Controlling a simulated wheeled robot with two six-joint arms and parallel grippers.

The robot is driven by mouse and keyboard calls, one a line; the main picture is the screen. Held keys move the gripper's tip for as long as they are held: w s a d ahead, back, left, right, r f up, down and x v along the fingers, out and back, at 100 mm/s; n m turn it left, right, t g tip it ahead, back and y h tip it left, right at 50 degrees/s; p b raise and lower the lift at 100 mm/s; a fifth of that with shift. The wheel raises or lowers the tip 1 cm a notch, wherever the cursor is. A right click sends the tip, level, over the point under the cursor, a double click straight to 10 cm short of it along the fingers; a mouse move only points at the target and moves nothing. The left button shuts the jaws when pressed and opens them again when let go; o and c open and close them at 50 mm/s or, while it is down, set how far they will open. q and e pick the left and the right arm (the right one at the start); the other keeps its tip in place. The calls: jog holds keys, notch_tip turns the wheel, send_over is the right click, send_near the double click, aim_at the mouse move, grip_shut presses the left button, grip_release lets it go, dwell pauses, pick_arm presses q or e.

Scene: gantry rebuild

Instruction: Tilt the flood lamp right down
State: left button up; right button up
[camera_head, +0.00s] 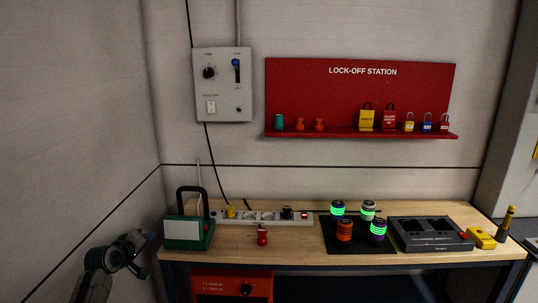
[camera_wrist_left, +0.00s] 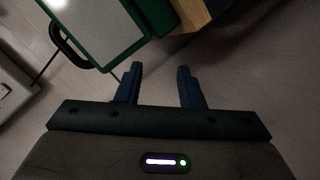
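The flood lamp (camera_head: 184,232) is a green-framed box with a pale front panel and a black handle arching over it. It stands at the left end of the workbench in the head view, its panel facing forward. In the left wrist view the lamp (camera_wrist_left: 103,28) fills the upper left, with its black handle at the left side. My left gripper (camera_head: 143,254) is left of the lamp and apart from it. Its two fingers (camera_wrist_left: 160,70) are spread with nothing between them, just below the lamp's frame in the wrist view. My right gripper is not in view.
The wooden workbench (camera_head: 292,253) holds a power strip (camera_head: 262,216), a small red object (camera_head: 262,236), a black mat with several banded cylinders, and a grey device (camera_head: 428,234). A red lock-off board (camera_head: 360,85) and a grey switch box (camera_head: 223,95) hang on the wall.

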pick_arm(q)
jog(key=w+a+r+m+t+y, duration=0.1)
jog(key=a+r+m+t+y, duration=0.45)
jog(key=r+m, duration=0.45)
jog(key=s+d+f+g+h, duration=0.15)
jog(key=s+f, duration=0.25)
jog(key=f, duration=1)
jog(key=s+f+g, duration=0.3)
jog(key=f, duration=1.1)
jog(key=s+d+f+g, duration=0.1)
jog(key=s+f+g, duration=0.1)
jog(key=s+f, duration=0.7)
jog(key=s+d+f+g, duration=0.2)
jog(key=s+f, duration=0.4)
jog(key=f, duration=0.6)
jog(key=s+d+f+g+h, duration=0.1)
jog(key=s+d+f+g, duration=0.1)
jog(key=s+f, duration=0.9)
jog(key=s+d+f+g, duration=0.25)
jog(key=s+f, duration=0.45)
jog(key=s, duration=0.8)
jog(key=s+d+f+g, duration=0.2)
jog(key=s+f, duration=0.1)
jog(key=s, duration=0.9)
jog(key=s+d+f+g, duration=0.2)
jog(key=s+f, duration=0.1)
jog(key=s, duration=1)
jog(key=shift+s+d+f+n+h, duration=0.2)
jog(key=shift+d+f+n+h, duration=0.05)
jog(key=shift+f+n+h, duration=0.1)
